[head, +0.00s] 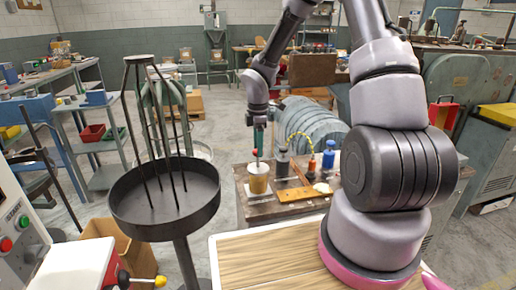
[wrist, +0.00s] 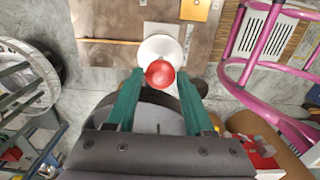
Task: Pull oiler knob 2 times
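The oiler (head: 258,183) is a brass-coloured cup with a pale top, standing on the small workbench in the head view. Its red ball knob (head: 255,152) sits above it, just under my gripper (head: 259,140). In the wrist view the red knob (wrist: 160,73) lies between the tips of the two green fingers of my gripper (wrist: 160,78), with a small gap on each side. The fingers are apart and not closed on the knob. A pale round disc (wrist: 160,48), seemingly the oiler top, shows behind the knob; the cup body is hidden there.
A dark bottle (head: 282,163), a red-orange oil can (head: 312,165) and a blue-topped container (head: 328,160) stand close right of the oiler, near a wooden tray (head: 298,193). A round dark stand with upright rods (head: 150,215) is at left.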

